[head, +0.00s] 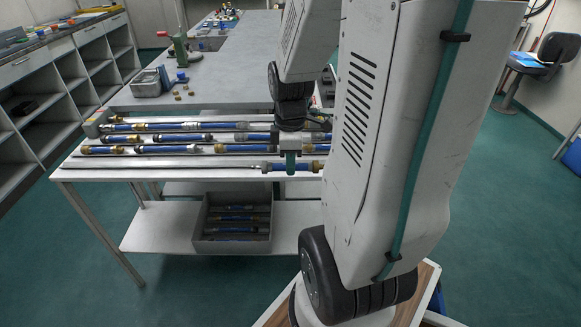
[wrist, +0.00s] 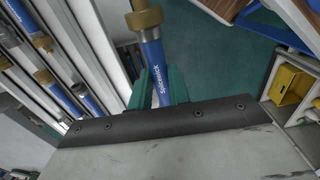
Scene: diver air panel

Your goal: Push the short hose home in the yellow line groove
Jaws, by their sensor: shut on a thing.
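My gripper (head: 291,164) is shut on a short blue hose (head: 308,167) with metal fittings at its ends. In the wrist view, the teal fingers of my gripper (wrist: 158,88) close around the blue hose (wrist: 154,58), which has printed lettering and a brass collar. The frontmost groove (head: 150,167) runs bare to the left of the hose, roughly in line with it. Whether the hose touches the groove is unclear. No yellow marking can be made out, and my arm hides the panel's right side.
Several blue hoses (head: 165,149) lie in the rows behind. A grey bin (head: 232,226) with more hoses stands on the shelf below. The floor in front is clear.

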